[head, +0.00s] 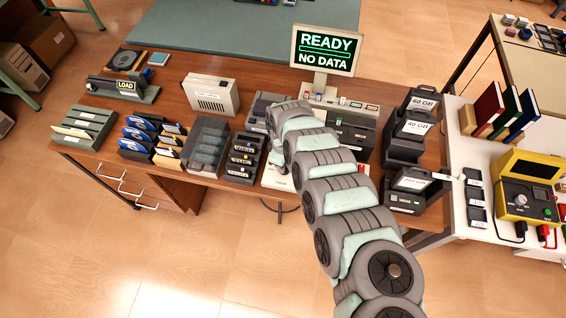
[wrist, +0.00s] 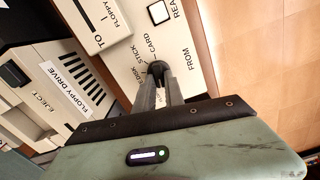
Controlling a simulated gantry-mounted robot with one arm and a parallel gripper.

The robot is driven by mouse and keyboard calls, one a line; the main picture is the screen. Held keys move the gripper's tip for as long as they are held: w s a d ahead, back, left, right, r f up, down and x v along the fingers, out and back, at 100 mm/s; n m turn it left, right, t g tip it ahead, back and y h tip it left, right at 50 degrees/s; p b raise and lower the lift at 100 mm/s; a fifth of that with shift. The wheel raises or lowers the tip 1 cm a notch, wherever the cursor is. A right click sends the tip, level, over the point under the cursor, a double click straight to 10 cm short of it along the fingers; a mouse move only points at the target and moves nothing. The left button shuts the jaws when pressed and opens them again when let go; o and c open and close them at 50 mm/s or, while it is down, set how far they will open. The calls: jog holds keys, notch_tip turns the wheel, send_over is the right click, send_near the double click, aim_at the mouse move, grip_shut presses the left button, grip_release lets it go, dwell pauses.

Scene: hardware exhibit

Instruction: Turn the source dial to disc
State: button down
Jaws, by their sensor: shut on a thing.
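The source dial (wrist: 156,69) is a small dark knob on a cream panel (wrist: 205,75) in the wrist view. Labels reading DISK, STICK and CARD are beside it, with FROM on the other side. My gripper (wrist: 160,80) is shut on the dial, one finger on each side. The fingers hide part of the knob, and I cannot tell which label it points at. In the head view the cream panel (head: 272,180) is partly visible at the table's front edge; my arm covers the dial and most of the gripper.
In the wrist view, a square READ button (wrist: 158,12) and a TO FLOPPY part (wrist: 100,22) are near the dial, and a floppy drive (wrist: 65,85) stands left. A monitor (head: 325,50) reads READY, NO DATA. Drives and racks crowd both sides of my arm.

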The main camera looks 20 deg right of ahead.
jog(key=shift+a+n, duration=0.1)
jog(key=shift+n, duration=2)
jog(key=c, duration=1.4)
grip_release()
jog(key=shift+c, duration=0.2)
notch_tip(320, 180, up, 11)
jog(key=p, duration=0.1)
